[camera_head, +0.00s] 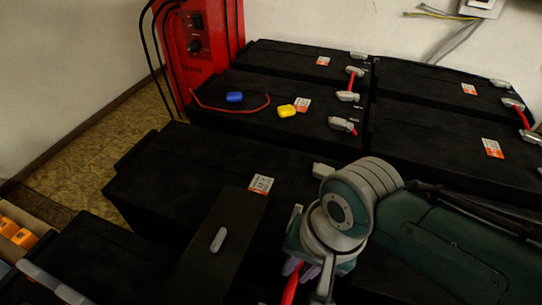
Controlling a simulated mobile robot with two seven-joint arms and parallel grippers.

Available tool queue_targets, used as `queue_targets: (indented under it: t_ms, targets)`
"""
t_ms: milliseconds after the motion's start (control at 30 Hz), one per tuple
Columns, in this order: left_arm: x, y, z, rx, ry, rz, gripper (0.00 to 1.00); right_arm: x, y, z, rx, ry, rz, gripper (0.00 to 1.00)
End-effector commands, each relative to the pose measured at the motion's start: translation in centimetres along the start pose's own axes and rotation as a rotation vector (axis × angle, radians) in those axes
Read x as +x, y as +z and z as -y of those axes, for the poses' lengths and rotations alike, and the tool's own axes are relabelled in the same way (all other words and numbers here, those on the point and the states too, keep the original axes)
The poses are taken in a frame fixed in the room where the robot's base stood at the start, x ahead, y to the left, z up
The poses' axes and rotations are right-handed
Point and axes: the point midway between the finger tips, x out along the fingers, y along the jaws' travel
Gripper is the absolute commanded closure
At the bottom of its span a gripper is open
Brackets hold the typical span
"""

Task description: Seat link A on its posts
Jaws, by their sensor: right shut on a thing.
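My right gripper (309,278) points down at the bottom centre, over the near batteries. It is shut on a red link (290,289), which I take to be link A. Only a short piece of the link shows; the rest is hidden by the gripper and the picture's lower edge. A grey terminal (322,170) shows on the near battery (190,165), just behind my right wrist. Another grey terminal (342,124) with a bit of red stands on the battery behind. I cannot see whether the held link touches any post. My left gripper is out of view.
Red links (354,82) and (522,117) join terminals on the farther batteries. A blue piece (235,97), a yellow piece (287,111) and a red lead lie on a middle battery. A red charger (200,45) stands behind. A dark box (225,215) with a grey handle is left of my gripper.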

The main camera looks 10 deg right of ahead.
Motion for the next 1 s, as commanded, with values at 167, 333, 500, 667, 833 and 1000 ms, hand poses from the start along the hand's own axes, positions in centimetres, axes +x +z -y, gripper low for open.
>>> queue_targets:
  t_ms: [167,333,500,667,833,1000]
  targets:
    - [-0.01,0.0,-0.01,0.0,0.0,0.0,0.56,-0.03,-0.01,0.05,0.0,-0.001,0.0,0.74]
    - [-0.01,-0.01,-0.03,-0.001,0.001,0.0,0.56,-0.02,-0.01,0.04,0.0,-0.001,0.0,0.55]
    - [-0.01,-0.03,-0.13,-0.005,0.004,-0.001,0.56,-0.02,0.0,0.02,0.0,0.0,0.0,0.47]
    - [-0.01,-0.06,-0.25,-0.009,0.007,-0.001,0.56,0.01,0.02,-0.02,0.0,0.001,0.001,0.38]
    - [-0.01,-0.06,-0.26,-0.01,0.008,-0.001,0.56,0.0,0.02,-0.02,0.0,0.001,0.001,0.22]
    - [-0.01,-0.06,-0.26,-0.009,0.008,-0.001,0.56,0.0,0.01,-0.01,0.0,0.0,0.0,0.22]
